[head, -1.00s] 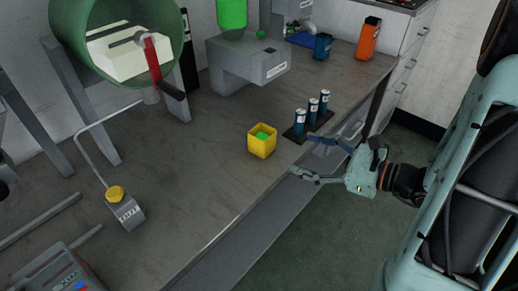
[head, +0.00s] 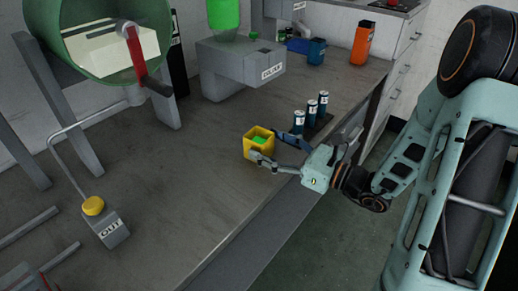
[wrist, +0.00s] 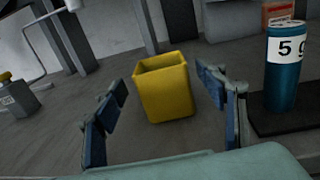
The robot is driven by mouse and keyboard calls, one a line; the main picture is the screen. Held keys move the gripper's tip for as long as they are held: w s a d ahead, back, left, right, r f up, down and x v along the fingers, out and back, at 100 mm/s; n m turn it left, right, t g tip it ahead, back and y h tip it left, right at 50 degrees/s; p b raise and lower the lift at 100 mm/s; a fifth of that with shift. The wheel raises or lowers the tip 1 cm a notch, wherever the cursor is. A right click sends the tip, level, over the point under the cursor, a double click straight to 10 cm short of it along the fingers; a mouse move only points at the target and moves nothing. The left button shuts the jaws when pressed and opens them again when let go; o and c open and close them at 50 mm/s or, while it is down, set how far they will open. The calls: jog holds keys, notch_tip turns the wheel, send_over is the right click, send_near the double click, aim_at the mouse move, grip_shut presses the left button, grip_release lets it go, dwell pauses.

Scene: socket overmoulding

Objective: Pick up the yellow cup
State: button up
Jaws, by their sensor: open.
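The yellow cup (head: 255,151) is a small square cup standing upright on the grey bench near its front edge. In the head view something green shows inside it. It also shows in the wrist view (wrist: 165,92), between the two fingers and a little beyond them. My gripper (head: 268,151) is open, with one finger on each side of the cup. In the head view the near finger covers part of the cup's lower front. In the wrist view (wrist: 165,112) gaps show between the fingers and the cup's sides, and the fingers hold nothing.
Several blue cylinders (head: 311,112) labelled with weights stand on a dark base just right of the cup. A grey dispenser (head: 238,68) with a green top stands behind. A push-button box (head: 107,223) sits left. Bare bench (head: 190,165) lies left of the cup.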

aim_at(268, 144)
jog(key=x, duration=0.3)
jog(key=shift+w, duration=0.2)
jog(key=shift+c, duration=0.3)
jog(key=c, duration=1.2)
